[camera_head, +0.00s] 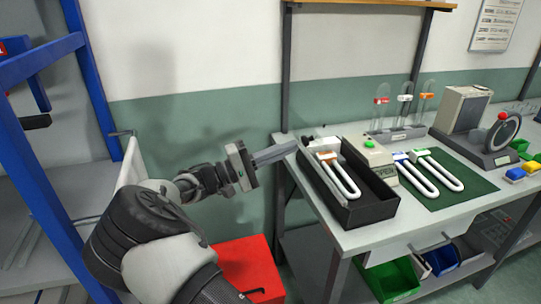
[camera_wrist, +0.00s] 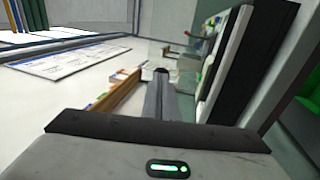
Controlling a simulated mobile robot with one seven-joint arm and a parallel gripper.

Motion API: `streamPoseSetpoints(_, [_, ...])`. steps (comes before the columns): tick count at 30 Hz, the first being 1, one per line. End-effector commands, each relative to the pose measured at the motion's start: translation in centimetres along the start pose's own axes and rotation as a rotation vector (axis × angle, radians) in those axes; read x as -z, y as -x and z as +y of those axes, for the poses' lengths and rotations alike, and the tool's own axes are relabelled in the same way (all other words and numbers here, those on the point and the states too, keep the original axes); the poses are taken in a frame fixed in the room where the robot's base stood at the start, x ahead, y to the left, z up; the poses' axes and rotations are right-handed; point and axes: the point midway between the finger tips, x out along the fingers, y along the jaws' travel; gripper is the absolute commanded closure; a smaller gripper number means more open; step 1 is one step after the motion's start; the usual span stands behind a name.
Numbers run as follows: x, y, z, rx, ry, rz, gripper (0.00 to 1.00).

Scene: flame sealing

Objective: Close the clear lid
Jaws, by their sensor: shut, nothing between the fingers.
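A black open-topped box (camera_head: 378,212) stands at the left end of the workbench. A white U-shaped tube (camera_head: 343,178) with an orange band lies in it. I cannot make out the clear lid for certain in the head view. In the wrist view a faint see-through pane (camera_wrist: 168,52) beside the dark box side (camera_wrist: 262,62) may be the lid, standing open. My gripper (camera_head: 296,147) is shut and empty, with its fingertips by the box's back left corner. Its closed fingers also show in the wrist view (camera_wrist: 162,75). I cannot tell whether they touch anything.
A control box (camera_head: 378,160) with a green button stands right of the black box. White U-tubes (camera_head: 437,170) lie on a green mat (camera_head: 460,190). A tube rack (camera_head: 398,133) stands behind. A blue-framed shelf (camera_head: 40,190) is at left; a red box (camera_head: 250,268) is below my arm.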

Motion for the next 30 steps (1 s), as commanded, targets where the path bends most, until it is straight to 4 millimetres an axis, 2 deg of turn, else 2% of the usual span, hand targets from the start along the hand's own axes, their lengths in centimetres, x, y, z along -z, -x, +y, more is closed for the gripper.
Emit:
streamPoseSetpoints(6, [0.0, -1.5, -0.1, 0.001, 0.002, -0.001, 1.00])
streamPoseSetpoints(20, [0.0, -1.7, 0.2, 0.013, 0.000, -0.001, 1.00])
streamPoseSetpoints(30, [-0.2, -3.9, 1.7, 0.174, -0.009, -0.004, 1.00])
